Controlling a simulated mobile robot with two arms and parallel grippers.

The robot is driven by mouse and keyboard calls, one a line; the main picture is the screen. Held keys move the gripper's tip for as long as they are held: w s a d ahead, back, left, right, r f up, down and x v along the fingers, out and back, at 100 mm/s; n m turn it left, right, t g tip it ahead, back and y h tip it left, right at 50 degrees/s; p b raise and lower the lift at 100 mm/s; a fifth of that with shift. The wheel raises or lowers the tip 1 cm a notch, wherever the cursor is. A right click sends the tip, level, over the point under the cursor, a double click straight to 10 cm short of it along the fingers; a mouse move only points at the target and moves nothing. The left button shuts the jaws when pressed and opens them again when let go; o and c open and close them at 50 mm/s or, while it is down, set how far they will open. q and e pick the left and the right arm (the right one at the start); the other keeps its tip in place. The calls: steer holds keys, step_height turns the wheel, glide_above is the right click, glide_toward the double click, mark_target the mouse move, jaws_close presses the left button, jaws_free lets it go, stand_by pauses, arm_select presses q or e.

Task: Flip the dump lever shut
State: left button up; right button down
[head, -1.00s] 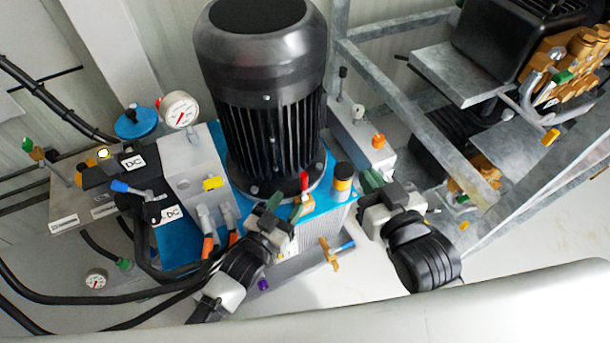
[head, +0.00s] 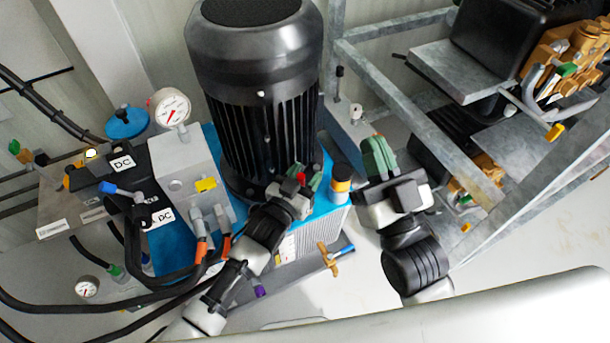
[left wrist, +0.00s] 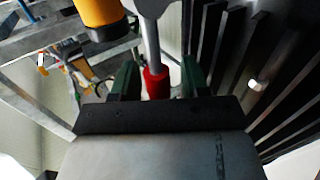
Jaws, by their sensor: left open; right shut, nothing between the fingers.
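A lever with a red grip (head: 301,178) stands at the foot of the black motor, on the blue tank top. In the left wrist view its red grip (left wrist: 155,82) and grey rod show between the two green fingers, with gaps on both sides. My left gripper (head: 298,176) is open around the lever's end and partly hides it in the head view. My right gripper (head: 379,157) is shut and empty, to the right of the tank. No label on the red lever is readable, so I cannot tell its marked position.
The black motor (head: 257,95) rises right behind the left gripper. A yellow-and-black cap (head: 341,182) stands close to the right of the lever. A pressure gauge (head: 171,107) and black hoses are at left. A steel frame (head: 420,125) borders the right arm.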

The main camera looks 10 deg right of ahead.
arm_select(q)
jaws_close()
